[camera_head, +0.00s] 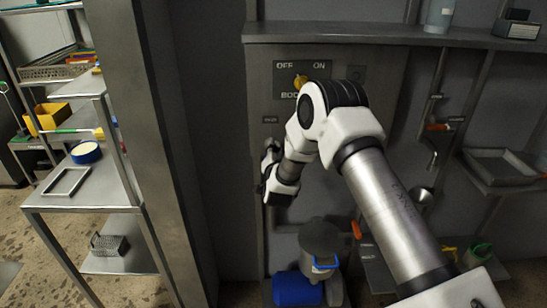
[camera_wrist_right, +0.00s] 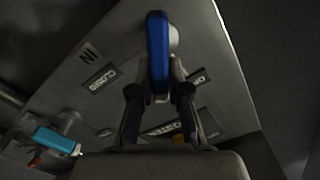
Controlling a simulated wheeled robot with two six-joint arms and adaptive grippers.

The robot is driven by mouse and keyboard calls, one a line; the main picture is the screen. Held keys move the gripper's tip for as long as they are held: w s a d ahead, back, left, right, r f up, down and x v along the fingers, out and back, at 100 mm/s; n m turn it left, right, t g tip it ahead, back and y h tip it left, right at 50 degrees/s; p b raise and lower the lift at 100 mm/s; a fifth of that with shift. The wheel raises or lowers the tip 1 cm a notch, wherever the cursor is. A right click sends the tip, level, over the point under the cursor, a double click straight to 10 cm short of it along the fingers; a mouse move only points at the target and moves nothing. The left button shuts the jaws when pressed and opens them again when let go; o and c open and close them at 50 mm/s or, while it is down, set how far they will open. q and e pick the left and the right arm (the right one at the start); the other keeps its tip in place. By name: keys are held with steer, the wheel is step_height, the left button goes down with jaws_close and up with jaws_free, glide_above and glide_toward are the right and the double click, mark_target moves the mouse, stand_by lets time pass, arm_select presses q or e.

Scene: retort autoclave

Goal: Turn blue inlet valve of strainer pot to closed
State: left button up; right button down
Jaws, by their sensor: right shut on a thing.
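In the right wrist view, the blue valve handle (camera_wrist_right: 157,48) stands upright in the picture, its lower end between the fingers of my right gripper (camera_wrist_right: 159,88). The fingers are closed on it from both sides. A grey plate (camera_wrist_right: 225,95) behind it carries an "IN" label, a "CLOSED" label (camera_wrist_right: 98,80) to the left of the handle and a partly hidden label to the right. In the head view my right gripper (camera_head: 270,180) is in front of the dark wall panel; the gripped handle cannot be made out there. My left gripper is not in view.
Another blue handle (camera_wrist_right: 55,140) shows at the lower left of the wrist view. In the head view, a grey pot (camera_head: 320,240) and a blue container (camera_head: 295,290) are below my gripper. An OFF/ON switch (camera_head: 301,81) is above. A metal shelf rack (camera_head: 82,197) stands left.

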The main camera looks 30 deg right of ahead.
steer(key=shift+s+d+f+m+b, duration=0.1)
steer(key=shift+f+m+b, duration=0.2)
steer(key=shift+m+b, duration=1.9)
steer(key=shift+s+d+f+m+b, duration=0.15)
steer(key=shift+f+m+b, duration=0.1)
steer(key=shift+m+b, duration=1.9)
steer(key=shift+w+d+f+m+b, duration=0.1)
steer(key=shift+f+m+b, duration=0.2)
steer(key=shift+m+b, duration=1.85)
steer(key=shift+s+n+b, duration=0.1)
steer(key=shift+n+b, duration=0.6)
steer(key=shift+b, duration=0.1)
steer(key=c, duration=1.1)
jaws_free()
steer(key=v, duration=1.2)
